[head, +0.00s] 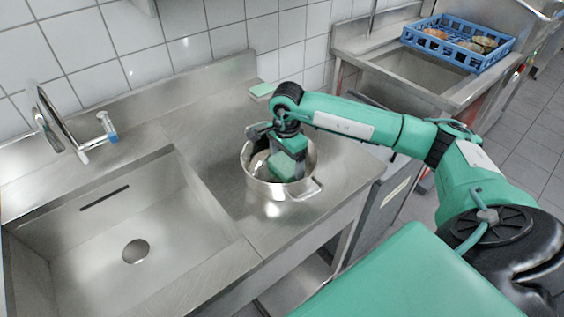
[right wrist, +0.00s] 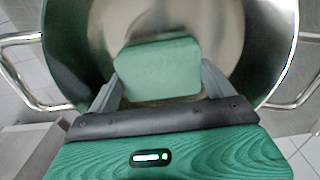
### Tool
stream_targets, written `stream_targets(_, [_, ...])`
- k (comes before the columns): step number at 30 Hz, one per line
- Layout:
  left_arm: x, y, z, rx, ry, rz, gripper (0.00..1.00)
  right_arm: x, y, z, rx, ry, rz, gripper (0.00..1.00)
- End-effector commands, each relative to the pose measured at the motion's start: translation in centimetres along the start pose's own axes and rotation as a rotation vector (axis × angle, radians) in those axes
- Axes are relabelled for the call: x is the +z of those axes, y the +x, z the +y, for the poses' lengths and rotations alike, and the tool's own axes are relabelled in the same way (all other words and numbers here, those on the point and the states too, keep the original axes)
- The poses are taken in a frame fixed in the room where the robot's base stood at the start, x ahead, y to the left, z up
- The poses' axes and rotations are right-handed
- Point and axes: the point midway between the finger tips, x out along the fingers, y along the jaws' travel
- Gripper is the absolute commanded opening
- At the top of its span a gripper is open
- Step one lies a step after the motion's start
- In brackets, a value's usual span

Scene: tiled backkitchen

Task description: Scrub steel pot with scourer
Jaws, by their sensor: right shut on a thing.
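The steel pot (head: 312,163) stands on the steel counter, right of the sink, with a handle toward the front right. In the right wrist view the pot (right wrist: 228,22) fills most of the frame, with a loop handle on each side. My right gripper (head: 288,168) reaches down into the pot. In the right wrist view the right gripper (right wrist: 160,85) is shut on the green scourer (right wrist: 158,66), one finger at each side. The scourer is inside the pot; I cannot tell whether it touches the bottom. My left gripper is not in view.
A flat green pad (head: 263,90) lies on the counter behind the pot. The sink (head: 100,235) with its tap (head: 60,125) is at left. A blue crate (head: 460,42) with dishes stands at the back right. The counter between sink and pot is clear.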

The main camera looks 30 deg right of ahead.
Motion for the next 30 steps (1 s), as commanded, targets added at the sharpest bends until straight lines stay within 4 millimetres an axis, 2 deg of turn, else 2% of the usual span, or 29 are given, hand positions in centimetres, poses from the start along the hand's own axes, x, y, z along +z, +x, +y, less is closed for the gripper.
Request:
stream_targets(8, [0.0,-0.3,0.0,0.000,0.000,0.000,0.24,0.0,-0.7,-0.1,-0.002,0.000,0.000,0.67])
stream_targets(24, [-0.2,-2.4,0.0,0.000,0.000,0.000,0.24,0.1,-5.8,0.0,-0.002,-0.001,0.000,0.67])
stream_targets(30, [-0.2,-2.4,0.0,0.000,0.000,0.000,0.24,0.1,-6.1,0.0,0.000,-0.001,-0.001,0.67])
